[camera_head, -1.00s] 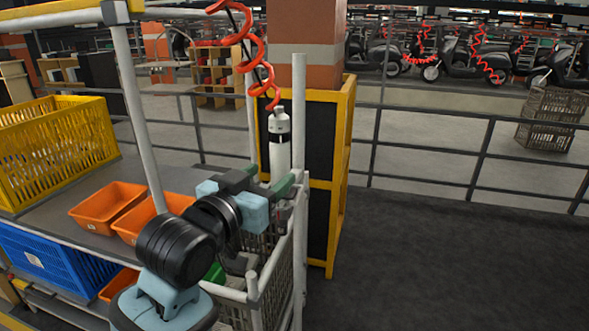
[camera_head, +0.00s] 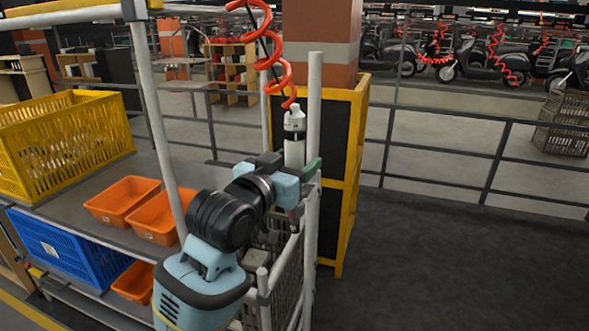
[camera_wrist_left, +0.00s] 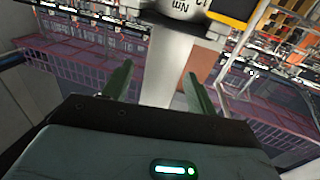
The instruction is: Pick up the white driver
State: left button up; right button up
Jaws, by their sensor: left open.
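The white driver (camera_head: 295,150) hangs upright from a red coiled hose in the head view. It has a dark band near its top. My left gripper (camera_head: 297,167) is at its lower part and hides its bottom end. In the left wrist view the driver's white body (camera_wrist_left: 168,65) shows between the two green fingers of my left gripper (camera_wrist_left: 160,85), with a gap to each side. The fingers are open. Whether they touch the driver cannot be seen, but no grip shows. My right gripper is not in view.
A pale post (camera_head: 314,110) stands just right of the driver. A yellow-framed dark cabinet (camera_head: 352,170) is behind it. A wire basket (camera_head: 289,275) is below my gripper. Orange bins (camera_head: 122,200) and a yellow crate (camera_head: 60,150) sit to the left. The floor at right is clear.

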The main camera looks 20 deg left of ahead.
pick_arm(q)
jog(key=shift+x, duration=1.15)
jog(key=shift+c, duration=0.2)
jog(key=c, duration=1.2)
jog(key=shift+r, duration=0.1)
grip_shut()
jog(key=shift+r, duration=0.1)
